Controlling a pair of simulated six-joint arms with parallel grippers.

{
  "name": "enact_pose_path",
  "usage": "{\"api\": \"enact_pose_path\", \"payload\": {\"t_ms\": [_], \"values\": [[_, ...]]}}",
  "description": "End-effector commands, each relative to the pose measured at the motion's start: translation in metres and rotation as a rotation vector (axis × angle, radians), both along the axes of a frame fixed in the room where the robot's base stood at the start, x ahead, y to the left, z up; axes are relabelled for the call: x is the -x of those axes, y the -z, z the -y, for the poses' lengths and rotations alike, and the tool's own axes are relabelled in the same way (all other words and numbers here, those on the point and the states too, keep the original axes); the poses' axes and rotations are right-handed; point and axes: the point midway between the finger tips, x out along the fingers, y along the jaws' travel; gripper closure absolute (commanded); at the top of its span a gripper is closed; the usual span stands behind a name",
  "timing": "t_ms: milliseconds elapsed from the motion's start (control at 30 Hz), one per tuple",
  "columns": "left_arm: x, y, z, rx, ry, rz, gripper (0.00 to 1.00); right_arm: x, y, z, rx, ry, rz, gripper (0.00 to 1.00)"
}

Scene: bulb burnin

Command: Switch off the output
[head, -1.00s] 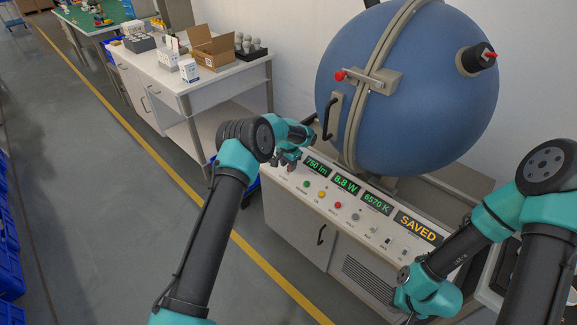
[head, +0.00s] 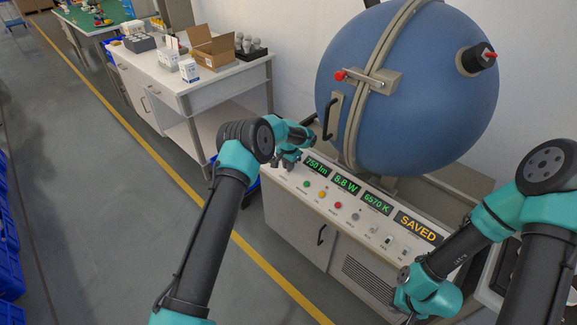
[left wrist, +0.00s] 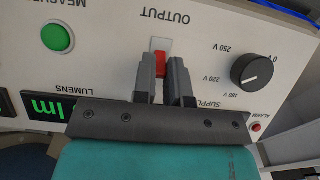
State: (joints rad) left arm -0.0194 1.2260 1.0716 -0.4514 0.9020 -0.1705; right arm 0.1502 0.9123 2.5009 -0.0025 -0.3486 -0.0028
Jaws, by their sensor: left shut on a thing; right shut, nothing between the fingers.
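In the left wrist view, upside down, the OUTPUT switch shows as a red lever (left wrist: 161,63) in a pale slot on the light panel. My left gripper (left wrist: 163,75) is shut on this red lever, one dark finger on each side. In the head view my left gripper (head: 289,163) is at the left end of the console panel (head: 290,184) and hides the switch. The displays (head: 346,184) are lit, reading 750 lm, 8.8 W, 6570 K and SAVED. My right gripper (head: 411,317) is low at the bottom edge, mostly cut off, shut and empty.
The supply knob (left wrist: 252,70) is beside the switch and the green MEASURE button (left wrist: 57,37) is on its other side. The big blue sphere (head: 405,90) stands behind the console. A side table (head: 185,80) holds boxes and bulbs.

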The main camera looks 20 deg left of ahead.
Motion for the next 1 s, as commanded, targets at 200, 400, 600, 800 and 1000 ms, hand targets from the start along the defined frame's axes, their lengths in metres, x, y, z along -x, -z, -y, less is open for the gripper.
{"api": "enact_pose_path", "payload": {"t_ms": [200,400,600,800,1000], "values": [[0.001,-0.001,-0.001,0.009,0.0,0.018,1.0,0.0,0.0,0.0,0.0,0.0,0.0,1.0],[0.004,-0.001,-0.002,0.036,0.0,0.068,1.0,0.0,0.0,0.0,0.0,0.0,0.0,1.0],[0.008,0.0,-0.004,0.083,-0.001,0.155,1.0,0.0,0.0,0.0,0.0,0.0,0.0,1.0],[0.012,0.001,-0.006,0.14,0.0,0.267,1.0,0.0,0.0,0.0,0.0,0.0,0.0,1.0],[0.014,0.002,-0.008,0.183,-0.001,0.35,1.0,0.0,0.0,0.0,0.0,0.0,0.0,1.0]]}}
